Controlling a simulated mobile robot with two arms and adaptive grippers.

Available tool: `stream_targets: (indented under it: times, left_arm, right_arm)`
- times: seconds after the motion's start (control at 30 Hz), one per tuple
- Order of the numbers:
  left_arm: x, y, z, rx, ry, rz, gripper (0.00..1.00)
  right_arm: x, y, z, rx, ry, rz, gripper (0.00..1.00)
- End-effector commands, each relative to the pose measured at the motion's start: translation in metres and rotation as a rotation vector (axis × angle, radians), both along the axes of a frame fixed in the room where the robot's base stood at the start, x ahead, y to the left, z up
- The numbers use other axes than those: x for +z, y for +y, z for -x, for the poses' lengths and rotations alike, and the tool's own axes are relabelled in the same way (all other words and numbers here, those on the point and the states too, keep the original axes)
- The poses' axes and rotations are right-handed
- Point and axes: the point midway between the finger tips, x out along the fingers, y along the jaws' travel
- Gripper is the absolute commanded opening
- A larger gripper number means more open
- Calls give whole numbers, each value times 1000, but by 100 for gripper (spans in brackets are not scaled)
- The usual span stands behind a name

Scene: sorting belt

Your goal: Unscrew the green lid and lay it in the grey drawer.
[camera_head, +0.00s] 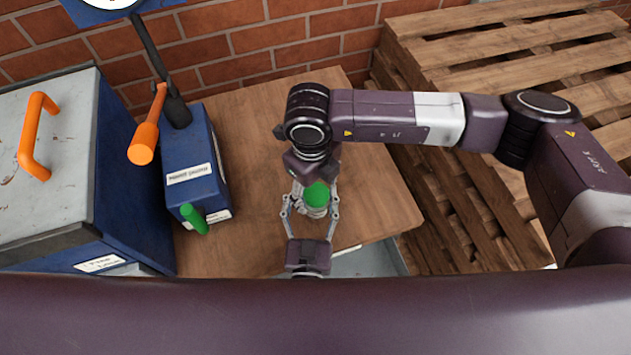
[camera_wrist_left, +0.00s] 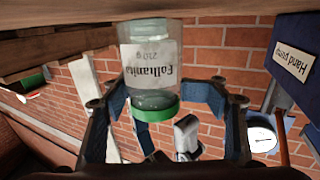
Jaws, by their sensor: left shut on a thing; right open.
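A clear jar with a white label and a green lid (camera_head: 316,195) stands upright at the table's front edge. In the left wrist view, which is upside down, the jar (camera_wrist_left: 150,65) shows its label, and the lid (camera_wrist_left: 155,109) is on it. My left gripper (camera_head: 311,211) reaches in from the front and is shut on the jar, one finger on each side. My right gripper (camera_head: 313,184) is open just above the lid, partly hidden by its own wrist in the head view. A grey surface (camera_head: 366,263) below the table's front edge looks like the drawer, mostly hidden.
A blue box (camera_head: 190,150) with an orange-handled lever (camera_head: 147,130) and a green handle (camera_head: 194,219) stands left of the jar. A grey-topped blue cabinet (camera_head: 60,190) is farther left. Wooden pallets (camera_head: 500,50) are at right. The wooden table (camera_head: 255,150) is clear between box and jar.

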Motion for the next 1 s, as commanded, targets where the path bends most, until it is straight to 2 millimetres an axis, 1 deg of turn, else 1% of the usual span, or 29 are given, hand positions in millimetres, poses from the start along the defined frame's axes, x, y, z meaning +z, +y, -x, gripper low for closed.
stream_targets:
  times: [0.23, 0.27, 0.63, 0.67, 0.7, 1.0]
  left_arm:
    - [0, 0, 0, 0, -1, 0, 11]
    - [1, 0, 0, 0, -1, 0, 11]
    - [1, 0, 0, 0, -1, 0, 11]
    - [1, 0, 0, 0, -1, 0, 11]
    - [1, 0, 0, 0, -1, 0, 11]
    - [0, 0, 0, 0, -1, 0, 11]
  right_arm:
    - [-1, 0, 0, 1, 0, 0, 62]
    - [-1, 0, 0, 1, 0, 0, 60]
    - [-1, 0, 0, 0, 0, 0, 19]
    - [-1, 0, 0, 0, 0, 0, 18]
    - [-1, 0, 0, 0, 0, 0, 39]
    - [-1, 0, 0, 0, 0, 0, 6]
